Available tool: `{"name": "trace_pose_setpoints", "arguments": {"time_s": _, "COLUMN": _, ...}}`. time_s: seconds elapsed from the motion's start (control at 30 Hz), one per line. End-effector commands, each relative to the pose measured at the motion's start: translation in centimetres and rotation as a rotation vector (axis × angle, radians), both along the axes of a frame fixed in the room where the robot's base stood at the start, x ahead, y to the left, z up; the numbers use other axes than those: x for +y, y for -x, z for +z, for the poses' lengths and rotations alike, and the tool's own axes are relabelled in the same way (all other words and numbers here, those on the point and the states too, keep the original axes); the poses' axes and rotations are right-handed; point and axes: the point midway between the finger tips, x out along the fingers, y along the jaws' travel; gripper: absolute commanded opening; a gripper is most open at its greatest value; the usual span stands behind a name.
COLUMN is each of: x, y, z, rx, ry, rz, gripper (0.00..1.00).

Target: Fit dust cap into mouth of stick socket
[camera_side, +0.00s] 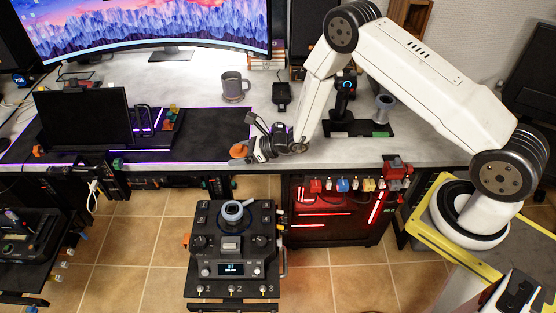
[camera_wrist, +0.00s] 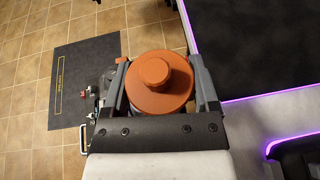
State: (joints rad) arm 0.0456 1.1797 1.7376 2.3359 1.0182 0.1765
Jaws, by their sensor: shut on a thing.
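The dust cap (camera_wrist: 150,72) is an orange disc with a raised round knob. My gripper (camera_side: 244,151) is shut on the cap, with a finger on either side of it in the wrist view. In the side view the cap (camera_side: 238,150) is at the table's front edge, above and beyond the console. The stick socket (camera_side: 233,211) appears as a grey ring with an open mouth on top of the black console (camera_side: 231,242). The cap is well apart from the socket. In the wrist view the cap and fingers hide most of the console.
A joystick (camera_side: 344,92) and a grey flared cylinder (camera_side: 384,108) stand on the table's right part. A grey mug (camera_side: 233,86) stands behind my gripper. A dark mat (camera_side: 55,148) with a purple-lit edge covers the table's left. Tiled floor surrounds the console.

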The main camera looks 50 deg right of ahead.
Motion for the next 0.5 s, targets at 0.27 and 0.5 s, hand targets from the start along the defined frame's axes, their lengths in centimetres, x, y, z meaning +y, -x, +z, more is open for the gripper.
{"name": "trace_pose_setpoints", "arguments": {"time_s": 0.27, "x": 2.9, "y": -0.1, "z": -5.7, "rx": 0.003, "ry": 0.0, "rz": 0.047, "gripper": 0.21}}
{"name": "trace_pose_setpoints", "arguments": {"time_s": 0.5, "x": 5.1, "y": 0.5, "z": -10.3, "rx": 0.003, "ry": 0.001, "rz": 0.082, "gripper": 0.21}}
